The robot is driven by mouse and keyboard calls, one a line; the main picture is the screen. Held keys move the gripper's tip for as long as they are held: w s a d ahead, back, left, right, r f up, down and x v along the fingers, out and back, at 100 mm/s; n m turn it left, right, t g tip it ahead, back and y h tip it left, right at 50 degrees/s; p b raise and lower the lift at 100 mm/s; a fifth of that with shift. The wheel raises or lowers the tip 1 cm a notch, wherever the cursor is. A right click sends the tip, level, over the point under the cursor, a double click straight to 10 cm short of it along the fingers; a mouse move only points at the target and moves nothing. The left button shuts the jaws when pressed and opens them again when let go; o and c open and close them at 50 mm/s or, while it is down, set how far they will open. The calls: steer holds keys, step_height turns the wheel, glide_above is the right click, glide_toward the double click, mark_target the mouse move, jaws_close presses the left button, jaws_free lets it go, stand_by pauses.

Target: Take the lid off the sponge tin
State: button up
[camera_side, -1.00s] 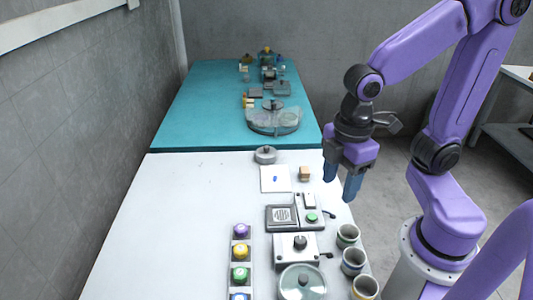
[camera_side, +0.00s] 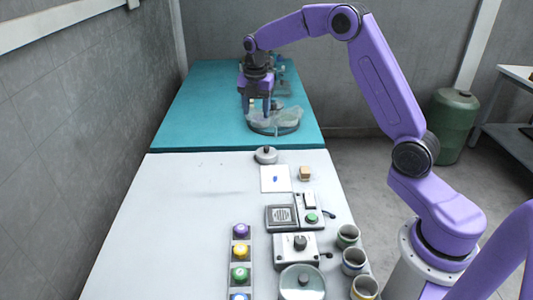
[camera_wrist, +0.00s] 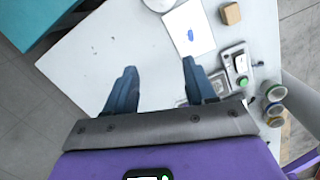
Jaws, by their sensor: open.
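A small round grey tin (camera_side: 265,156) with a dark knob on its lid stands near the far edge of the white table. It looks like the sponge tin, with the lid on; part of it shows at the top edge of the wrist view (camera_wrist: 158,4). A larger round lidded container (camera_side: 303,284) stands at the near edge, and I cannot tell its contents. My gripper (camera_side: 256,112) is open and empty, high above the table and apart from the tin. Its two blue fingers are spread over bare white table in the wrist view (camera_wrist: 158,90).
A white sheet with a blue mark (camera_side: 275,178), a wooden block (camera_side: 305,173) and grey switch boxes (camera_side: 296,247) lie nearer than the tin. Coloured knobs (camera_side: 240,255) line a rack; several cups (camera_side: 353,261) stand at right. The table's left side is clear.

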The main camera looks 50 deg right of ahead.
steer(key=w+d+f+n, duration=0.1)
steer(key=w+d+f, duration=0.1)
steer(key=d, duration=0.4)
glide_above(267, 147)
steer(key=shift+n, duration=0.3)
steer(key=f, duration=1.2)
steer(key=shift+a, duration=0.2)
steer(key=shift+w+d+f, duration=0.1)
steer(key=shift+d+f, duration=0.05)
steer(key=shift+f, duration=2.45)
jaws_close()
